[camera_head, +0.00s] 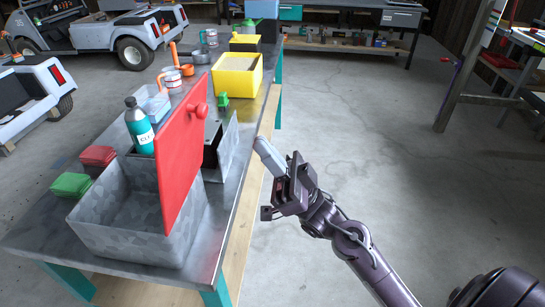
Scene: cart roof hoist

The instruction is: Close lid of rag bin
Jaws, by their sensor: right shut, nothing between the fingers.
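The rag bin (130,232) is a grey metal box at the near end of the workbench. Its red lid (181,152) stands open, near upright, with a round red knob (197,113) on its right face. I see into part of the bin, and it looks empty there. My right gripper (262,148) is to the right of the lid, over the bench's right edge, apart from the lid and knob. Its fingers are together with nothing between them. My left gripper is not in view.
The metal workbench (231,185) holds folded red rags (98,156), green rags (71,184), a teal bottle (139,127), a grey metal box (222,150) behind the lid and a yellow bin (237,75). White carts stand at left. The floor at right is clear.

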